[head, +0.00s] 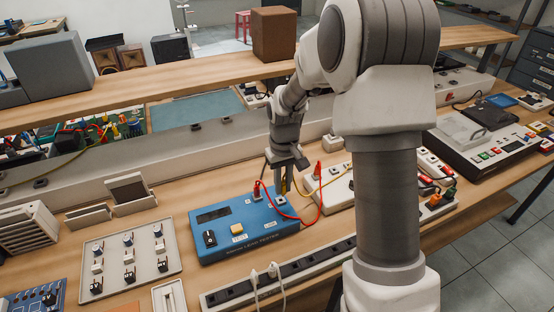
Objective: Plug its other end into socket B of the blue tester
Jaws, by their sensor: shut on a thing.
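My gripper (283,184) points down over the tester's back right corner. It is shut on a small plug end of the yellow lead (303,193), mostly hidden by the fingers. I cannot tell whether this plug touches a socket. A red lead (321,203) runs from a plug on the tester to a red plug on the white unit (338,192).
A power strip (235,292) with white plugs lies in front of the tester. A panel of switches (130,262) is at left. A shelf (120,95) crosses behind. My arm hides part of the bench at right. A grey device (480,140) stands farther right.

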